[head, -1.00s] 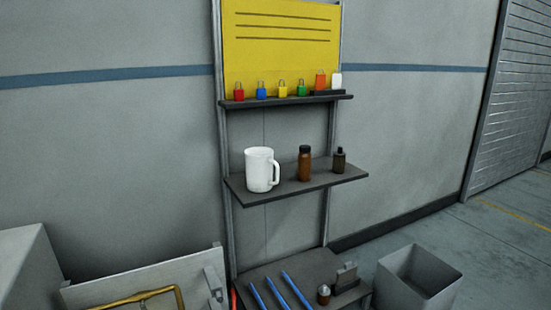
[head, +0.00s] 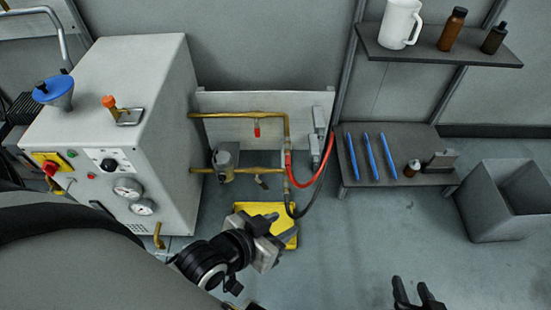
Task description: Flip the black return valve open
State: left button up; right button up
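The black return valve (head: 262,182) is on the lower brass pipe (head: 245,171), right of a grey pump-like body. Its small dark handle appears to hang below the pipe, angled across it; the exact angle is hard to tell. A red-handled valve (head: 257,128) hangs from the upper brass pipe. My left gripper (head: 280,228) is in front of and below the black valve in the picture, apart from it, over a yellow tray, with its fingers apart and empty. My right gripper (head: 414,287) shows only its fingers at the lower edge, apart and empty.
A grey machine (head: 130,110) with gauges, knobs and a blue funnel stands left. A red hose (head: 318,172) and a black hose hang right of the pipes. The yellow tray (head: 248,208) lies on the floor. A shelf with blue pens (head: 371,157) and a grey bin (head: 500,210) stand right.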

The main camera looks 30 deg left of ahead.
aim_at(263, 185)
jog(key=z, duration=2.2)
jog(key=k, duration=1.2)
jog(key=u, duration=1.5)
jog(key=i, duration=1)
jog(key=z, duration=0.05)
